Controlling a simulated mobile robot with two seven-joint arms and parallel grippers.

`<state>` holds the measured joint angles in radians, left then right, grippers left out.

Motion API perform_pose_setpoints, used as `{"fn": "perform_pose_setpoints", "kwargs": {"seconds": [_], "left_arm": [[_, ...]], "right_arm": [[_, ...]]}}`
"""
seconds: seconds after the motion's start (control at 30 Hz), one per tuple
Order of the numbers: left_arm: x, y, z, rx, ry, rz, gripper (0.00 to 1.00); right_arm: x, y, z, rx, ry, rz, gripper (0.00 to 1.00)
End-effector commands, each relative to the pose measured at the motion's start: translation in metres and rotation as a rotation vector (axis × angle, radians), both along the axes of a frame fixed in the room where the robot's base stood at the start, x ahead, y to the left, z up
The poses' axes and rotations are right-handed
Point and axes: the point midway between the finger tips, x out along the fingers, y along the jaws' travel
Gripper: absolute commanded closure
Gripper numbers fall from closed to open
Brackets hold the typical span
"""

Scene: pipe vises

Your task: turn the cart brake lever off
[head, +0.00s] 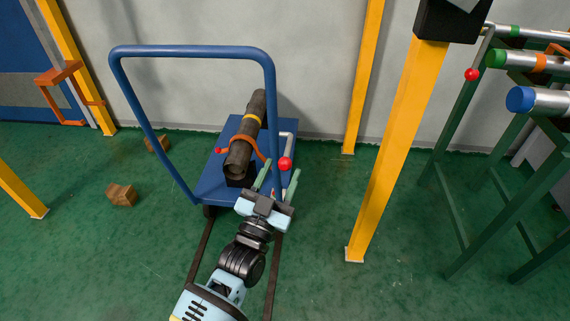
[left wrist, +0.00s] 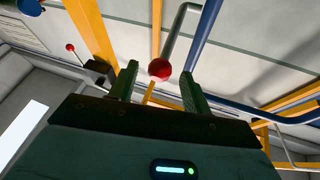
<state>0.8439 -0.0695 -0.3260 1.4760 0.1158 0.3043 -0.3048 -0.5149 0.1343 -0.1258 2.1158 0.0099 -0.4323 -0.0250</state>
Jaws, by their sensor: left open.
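The cart brake lever (head: 290,142) is a bent grey rod with a red ball knob (head: 285,163), at the right side of the blue cart (head: 212,187). My left gripper (head: 280,175) is open, its two green fingers pointing at the knob from the front. In the left wrist view the red knob (left wrist: 160,69) appears between the tips of the open fingers, and the grey rod (left wrist: 178,30) rises from it. I see no finger clearly touching the knob; the exact depth is hard to tell. My right gripper is in neither view.
A dark pipe (head: 243,145) lies on the cart with an orange clamp. The cart's blue handle (head: 190,51) arches above. A yellow post (head: 390,150) and a green pipe rack (head: 445,130) stand to the right. A brown block (head: 121,195) lies on the open green floor at left.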

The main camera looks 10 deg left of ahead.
Motion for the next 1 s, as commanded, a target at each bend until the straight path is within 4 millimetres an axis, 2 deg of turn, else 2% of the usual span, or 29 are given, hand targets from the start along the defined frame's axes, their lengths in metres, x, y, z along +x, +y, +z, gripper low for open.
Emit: {"fn": "perform_pose_setpoints", "kwargs": {"seconds": [0.2,0.57,0.67,0.93,1.0], "left_arm": [[0.022,-0.006,0.008,0.001,0.0,0.0,0.52],[0.027,-0.008,0.011,0.001,0.001,0.001,0.52],[0.026,-0.008,0.011,0.001,0.001,0.001,0.62],[0.026,-0.008,0.011,0.001,0.001,0.001,0.97],[0.026,-0.008,0.011,0.001,0.0,0.0,1.0]], "right_arm": [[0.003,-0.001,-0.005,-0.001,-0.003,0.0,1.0],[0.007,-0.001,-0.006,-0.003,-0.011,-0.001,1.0],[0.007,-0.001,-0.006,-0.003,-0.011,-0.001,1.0],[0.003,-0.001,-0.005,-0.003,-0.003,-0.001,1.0],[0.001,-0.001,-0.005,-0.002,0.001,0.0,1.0]]}}
